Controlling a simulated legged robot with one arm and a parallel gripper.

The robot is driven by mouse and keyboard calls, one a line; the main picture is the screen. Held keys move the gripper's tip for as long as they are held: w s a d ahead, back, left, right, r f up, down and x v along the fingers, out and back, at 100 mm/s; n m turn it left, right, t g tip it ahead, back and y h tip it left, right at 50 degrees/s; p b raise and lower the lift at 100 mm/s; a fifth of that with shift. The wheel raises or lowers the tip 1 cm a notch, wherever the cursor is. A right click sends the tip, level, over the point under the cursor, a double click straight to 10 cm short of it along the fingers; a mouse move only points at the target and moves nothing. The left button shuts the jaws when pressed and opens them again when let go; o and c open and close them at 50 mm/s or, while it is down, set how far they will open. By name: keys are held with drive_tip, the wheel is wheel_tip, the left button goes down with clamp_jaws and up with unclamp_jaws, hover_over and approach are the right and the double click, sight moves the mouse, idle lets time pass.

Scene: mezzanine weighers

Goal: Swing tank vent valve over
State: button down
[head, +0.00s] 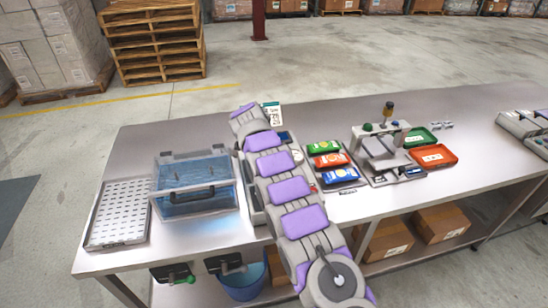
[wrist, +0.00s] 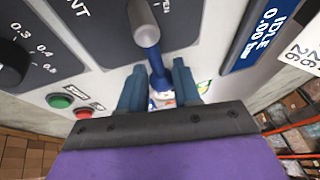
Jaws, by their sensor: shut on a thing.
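The vent valve lever (wrist: 147,30) has a grey barrel and a blue stem and shows at the top middle of the wrist view. My gripper (wrist: 158,88) has one blue finger on each side of the lower stem and is shut on the lever. The clear tank (head: 195,187) with blue water sits on the bench left of my arm in the head view. My arm hides most of the panel unit and the lever there.
The panel has a dark dial (wrist: 12,62), a green button (wrist: 60,101), a red button (wrist: 83,113) and a display (wrist: 262,35) reading IDLE 0.00. On the bench (head: 135,150) are a perforated tray (head: 119,210), colored packs (head: 328,160) and a small press (head: 380,145).

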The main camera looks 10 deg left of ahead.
drive_tip(key=shift+s+a+m, duration=0.1)
drive_tip(key=shift+s+m, duration=0.1)
drive_tip(key=shift+m, duration=0.1)
idle(0.4)
drive_tip(key=c, duration=0.9)
unclamp_jaws()
drive_tip(key=shift+a, duration=0.1)
drive_tip(key=shift+o, duration=0.5)
drive_tip(key=shift+r, duration=0.45)
drive_tip(key=p+v, duration=0.7)
drive_tip(key=v, duration=0.9)
drive_tip(key=shift+w+a+p, duration=0.2)
drive_tip(key=shift+a+p, duration=0.15)
drive_tip(key=shift+a, duration=0.1)
drive_tip(key=shift+r, duration=0.1)
